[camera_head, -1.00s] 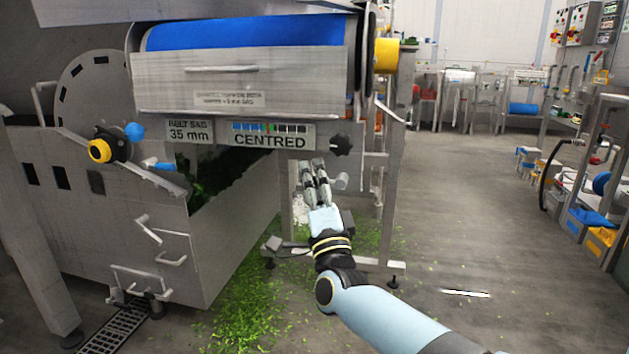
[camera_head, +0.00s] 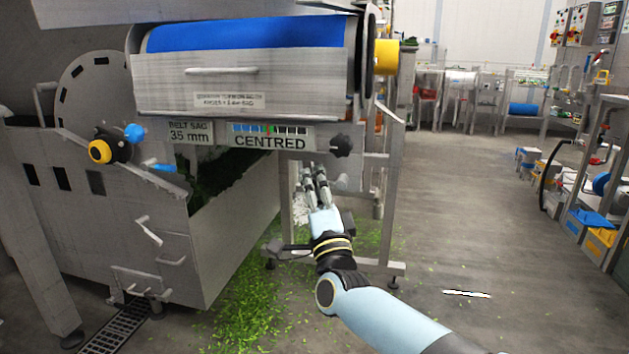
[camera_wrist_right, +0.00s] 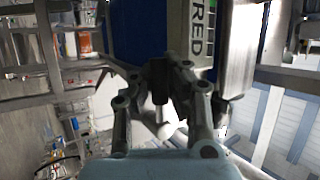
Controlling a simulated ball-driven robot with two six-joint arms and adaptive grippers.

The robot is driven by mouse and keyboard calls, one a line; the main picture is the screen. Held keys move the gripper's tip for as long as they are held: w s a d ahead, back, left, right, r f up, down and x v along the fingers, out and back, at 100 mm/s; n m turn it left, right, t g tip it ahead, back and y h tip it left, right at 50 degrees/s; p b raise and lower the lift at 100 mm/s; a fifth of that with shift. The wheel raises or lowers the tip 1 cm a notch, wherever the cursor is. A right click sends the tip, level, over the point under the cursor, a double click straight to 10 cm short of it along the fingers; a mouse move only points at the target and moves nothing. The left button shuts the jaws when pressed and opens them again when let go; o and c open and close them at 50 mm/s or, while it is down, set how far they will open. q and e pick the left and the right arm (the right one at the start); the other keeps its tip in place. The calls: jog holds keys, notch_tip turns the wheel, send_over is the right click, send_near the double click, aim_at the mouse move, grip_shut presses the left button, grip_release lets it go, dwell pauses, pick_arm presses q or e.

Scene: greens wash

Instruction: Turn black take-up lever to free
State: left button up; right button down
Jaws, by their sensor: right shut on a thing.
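My right gripper (camera_head: 312,170) reaches up under the front of the belt machine, below the CENTRED sign (camera_head: 271,141). In the right wrist view, my fingers (camera_wrist_right: 161,82) close around a dark, narrow piece (camera_wrist_right: 160,84), which looks like the black take-up lever. The fingers hide most of it, so its angle is hard to tell. A black star knob (camera_head: 342,146) sits just above and right of the gripper, apart from it. My left gripper is not in view.
The machine's steel frame and a blue belt (camera_head: 245,34) stand above the gripper. A BELT SAG 35 mm sign (camera_head: 188,132) is to the left. Green leaf scraps (camera_head: 245,300) lie on the floor.

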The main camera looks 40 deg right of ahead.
jog(key=shift+n, duration=0.3)
jog(key=n+y+p, duration=0.2)
jog(key=shift+s+f+n+p, duration=0.1)
jog(key=shift+f+n+p, duration=0.1)
jog(key=shift+n+p, duration=0.15)
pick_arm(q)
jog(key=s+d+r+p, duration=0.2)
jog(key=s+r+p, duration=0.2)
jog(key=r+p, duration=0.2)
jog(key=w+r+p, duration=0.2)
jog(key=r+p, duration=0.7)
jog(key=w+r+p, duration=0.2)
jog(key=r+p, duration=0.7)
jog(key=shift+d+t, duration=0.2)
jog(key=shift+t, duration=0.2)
pick_arm(e)
jog(key=s+d+f+n+g+y, duration=0.3)
jog(key=n+g, duration=0.6)
jog(key=n, duration=0.4)
jog(key=shift+s+f, duration=0.3)
jog(key=shift+f, duration=0.6)
jog(key=shift+d, duration=0.1)
jog(key=shift+f, duration=0.1)
